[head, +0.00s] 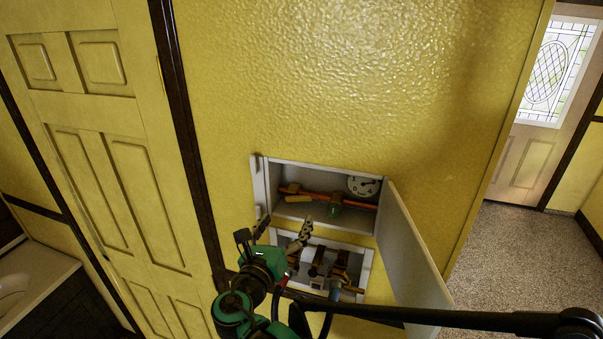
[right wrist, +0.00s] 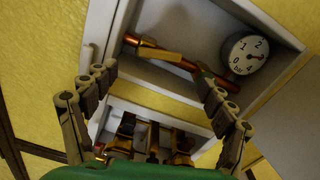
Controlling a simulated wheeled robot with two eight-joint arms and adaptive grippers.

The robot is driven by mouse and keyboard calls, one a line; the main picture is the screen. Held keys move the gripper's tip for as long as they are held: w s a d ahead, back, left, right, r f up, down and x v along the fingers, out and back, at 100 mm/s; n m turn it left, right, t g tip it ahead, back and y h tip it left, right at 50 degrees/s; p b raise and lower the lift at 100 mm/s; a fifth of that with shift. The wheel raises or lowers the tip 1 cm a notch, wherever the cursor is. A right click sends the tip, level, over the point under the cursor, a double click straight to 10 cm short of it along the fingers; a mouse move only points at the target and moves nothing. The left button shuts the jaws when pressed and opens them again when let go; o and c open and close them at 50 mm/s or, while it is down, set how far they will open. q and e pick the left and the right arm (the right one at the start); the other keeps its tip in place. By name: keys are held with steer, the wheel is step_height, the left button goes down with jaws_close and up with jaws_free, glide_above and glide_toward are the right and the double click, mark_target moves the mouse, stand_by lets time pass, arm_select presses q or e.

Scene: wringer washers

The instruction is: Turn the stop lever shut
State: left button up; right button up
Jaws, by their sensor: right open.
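The stop lever looks to be the yellow handle (head: 297,193) on the copper pipe (head: 322,195) in the upper wall box. It also shows in the right wrist view (right wrist: 158,56), lying nearly along the pipe. A green valve body (head: 335,208) sits on the pipe to its right. My right gripper (head: 281,234) is open and empty, below and in front of the box. In the right wrist view its fingers (right wrist: 158,100) are spread wide, with the lever beyond and between them, apart from both. My left gripper is out of view.
A round pressure gauge (head: 363,186) sits at the upper box's right end. Its door (head: 415,250) stands open to the right. A lower box (head: 367,262) holds taps and fittings, partly hidden by my right gripper. A yellow panelled door (head: 110,150) is at left.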

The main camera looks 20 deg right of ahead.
mark_target(297, 198)
steer(key=shift+n, duration=0.3)
steer(key=x, duration=0.2)
steer(key=p+x, duration=0.1)
steer(key=x, duration=0.4)
steer(key=shift+w+r, duration=0.35)
